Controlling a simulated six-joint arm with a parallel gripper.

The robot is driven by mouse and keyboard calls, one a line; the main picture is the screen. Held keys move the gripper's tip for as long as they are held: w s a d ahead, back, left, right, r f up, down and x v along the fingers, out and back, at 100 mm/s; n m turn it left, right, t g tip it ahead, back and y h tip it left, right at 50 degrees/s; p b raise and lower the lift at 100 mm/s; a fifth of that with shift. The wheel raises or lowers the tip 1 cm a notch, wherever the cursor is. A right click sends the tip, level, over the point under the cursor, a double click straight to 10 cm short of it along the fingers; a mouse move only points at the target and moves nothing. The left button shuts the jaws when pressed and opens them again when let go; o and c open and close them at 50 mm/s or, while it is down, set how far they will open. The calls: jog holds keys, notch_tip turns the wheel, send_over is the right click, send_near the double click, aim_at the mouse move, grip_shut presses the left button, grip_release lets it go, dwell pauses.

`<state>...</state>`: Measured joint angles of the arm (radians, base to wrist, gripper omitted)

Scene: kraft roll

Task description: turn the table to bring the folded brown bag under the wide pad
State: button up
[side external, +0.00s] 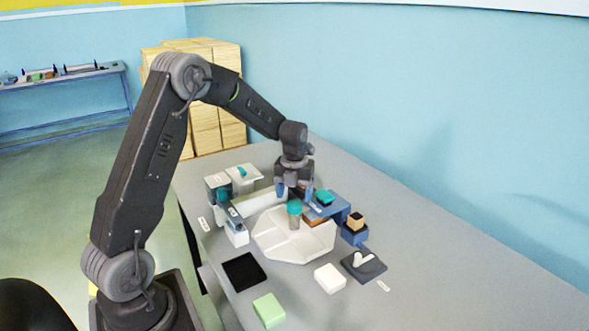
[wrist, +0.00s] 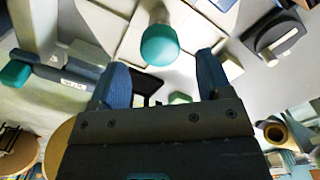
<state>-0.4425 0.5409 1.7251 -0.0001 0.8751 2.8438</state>
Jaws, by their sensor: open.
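The pale, many-sided turntable (side external: 282,248) lies in the middle of the grey table, with seams across its top. A post with a teal cap (side external: 294,208) stands upright on it; the cap also shows in the wrist view (wrist: 160,45). My gripper (side external: 293,190) points down just above the cap, and in the wrist view its open fingers (wrist: 164,80) are empty. A flat brown piece (side external: 314,217), possibly the folded bag, shows at the turntable's far right, partly hidden by a blue arm (side external: 330,210). I cannot tell which station carries the wide pad.
A wooden block on a blue base (side external: 355,228) is to the right. A black mat (side external: 243,271), green block (side external: 268,310), white block (side external: 329,278) and dark plate (side external: 363,266) lie in front.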

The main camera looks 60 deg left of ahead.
notch_tip(320, 180, up, 11)
jog(key=shift+f, duration=0.15)
dwell(0.4)
jog(key=s+d+r+n+t, duration=0.3)
jog(key=s+d+r+n, duration=0.5)
jog(key=s+d+n, duration=0.45)
jog(key=s+d+f+n+t, duration=0.2)
jog(key=s+d+n, duration=0.5)
jog(key=n, duration=0.8)
jog(key=s, duration=0.3)
jog(key=shift+d+t, duration=0.2)
jog(key=shift+t, duration=0.1)
